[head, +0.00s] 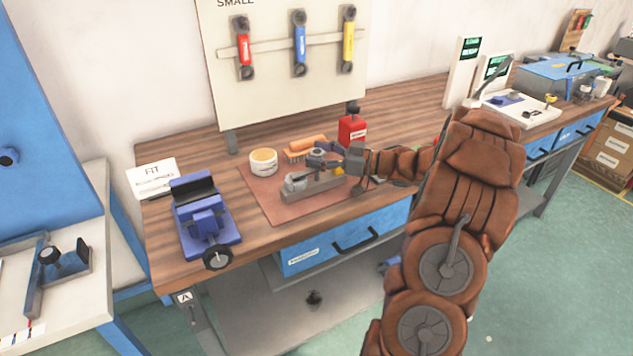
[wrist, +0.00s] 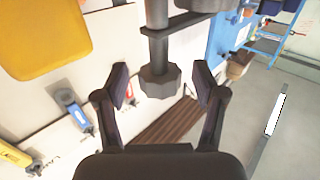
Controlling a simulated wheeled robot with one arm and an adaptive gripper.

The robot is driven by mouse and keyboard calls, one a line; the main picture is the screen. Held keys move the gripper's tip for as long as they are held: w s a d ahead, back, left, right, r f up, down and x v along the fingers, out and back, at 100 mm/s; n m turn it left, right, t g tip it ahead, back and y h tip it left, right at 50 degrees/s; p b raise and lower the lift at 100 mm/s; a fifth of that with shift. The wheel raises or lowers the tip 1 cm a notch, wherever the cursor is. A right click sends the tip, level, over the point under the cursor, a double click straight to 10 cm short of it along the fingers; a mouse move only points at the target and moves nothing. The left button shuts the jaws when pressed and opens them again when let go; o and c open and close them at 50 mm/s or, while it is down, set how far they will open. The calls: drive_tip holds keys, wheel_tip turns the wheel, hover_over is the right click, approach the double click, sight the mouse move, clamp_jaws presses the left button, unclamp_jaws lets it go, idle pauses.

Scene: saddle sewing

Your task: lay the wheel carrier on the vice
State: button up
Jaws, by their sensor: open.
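The vice (head: 207,222) is blue with a black jaw top and stands at the left end of the workbench in the head view. My gripper (head: 322,160) is over the reddish mat, to the right of the vice, close to a small grey metal piece (head: 296,183) on a grey block. I cannot tell for certain whether that piece is the wheel carrier. In the wrist view my gripper (wrist: 163,84) is open. A dark grey post with a faceted knob (wrist: 159,82) shows between its fingers, with gaps on both sides.
A tool board (head: 280,100) stands behind. Bare wood (head: 160,225) shows left of the vice.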

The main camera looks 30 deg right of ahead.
drive_tip(key=shift+w+a, duration=0.15)
clamp_jaws()
idle(0.6)
